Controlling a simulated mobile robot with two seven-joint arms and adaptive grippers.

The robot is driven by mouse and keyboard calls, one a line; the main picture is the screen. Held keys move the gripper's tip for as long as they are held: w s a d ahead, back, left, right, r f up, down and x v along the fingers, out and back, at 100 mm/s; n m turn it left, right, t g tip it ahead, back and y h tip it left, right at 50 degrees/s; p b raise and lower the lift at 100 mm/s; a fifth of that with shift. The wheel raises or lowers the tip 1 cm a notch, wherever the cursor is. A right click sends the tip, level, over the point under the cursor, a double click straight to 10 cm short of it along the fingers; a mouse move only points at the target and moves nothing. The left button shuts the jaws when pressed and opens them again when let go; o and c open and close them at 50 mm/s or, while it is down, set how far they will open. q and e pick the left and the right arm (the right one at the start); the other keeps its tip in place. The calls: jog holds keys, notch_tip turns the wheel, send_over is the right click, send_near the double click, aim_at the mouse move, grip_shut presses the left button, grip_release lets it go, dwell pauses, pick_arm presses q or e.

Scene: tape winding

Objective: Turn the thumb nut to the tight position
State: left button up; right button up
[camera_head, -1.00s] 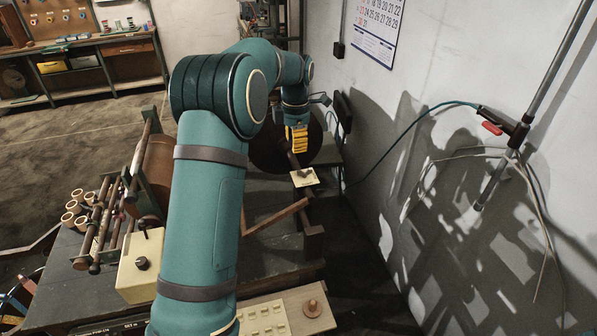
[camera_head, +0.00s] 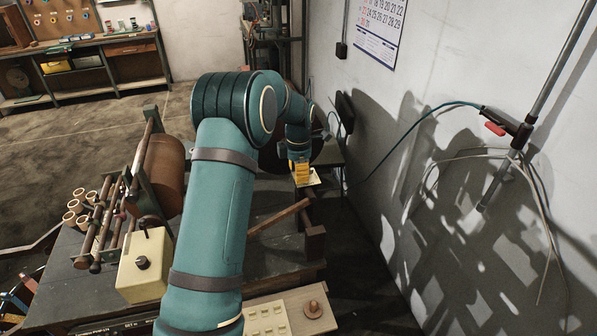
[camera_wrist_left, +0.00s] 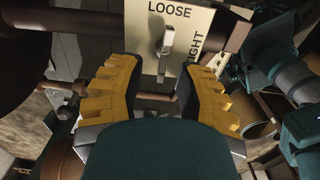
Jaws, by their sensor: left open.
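The thumb nut (camera_wrist_left: 166,45) is a grey metal piece on a cream plate (camera_wrist_left: 145,22) in the left wrist view. The plate is printed LOOSE at the top and TIGHT along the right. The nut's long side runs roughly up and down, its upper end toward LOOSE. My left gripper (camera_wrist_left: 160,75) is open, its yellow fingers on either side of the nut's lower end, apart from it. In the head view the left gripper (camera_head: 302,182) is over the plate (camera_head: 315,177) and hides the nut.
A brown roll (camera_head: 163,172) and rods stand on the bench at left, beside a cream box with a dark knob (camera_head: 142,262). A slanted wooden bar (camera_head: 278,217) lies nearer than the plate. The wall (camera_head: 420,130) is close on the right.

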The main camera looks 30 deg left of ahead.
pick_arm(q)
grip_shut()
jog(key=m, duration=0.4)
jog(key=shift+w+a+p, duration=0.25)
jog(key=shift+p, duration=0.1)
jog(key=m, duration=0.2)
jog(key=w+m, duration=0.1)
jog(key=m, duration=0.1)
jog(key=shift+a+m, duration=0.1)
jog(key=shift+m, duration=0.2)
jog(key=m, duration=0.4)
jog(key=shift+w+p, duration=0.35)
jog(key=shift+p, duration=0.05)
jog(key=m, duration=0.5)
jog(key=shift+w+d, duration=0.25)
jog(key=shift+w, duration=0.15)
jog(key=shift+m, duration=0.3)
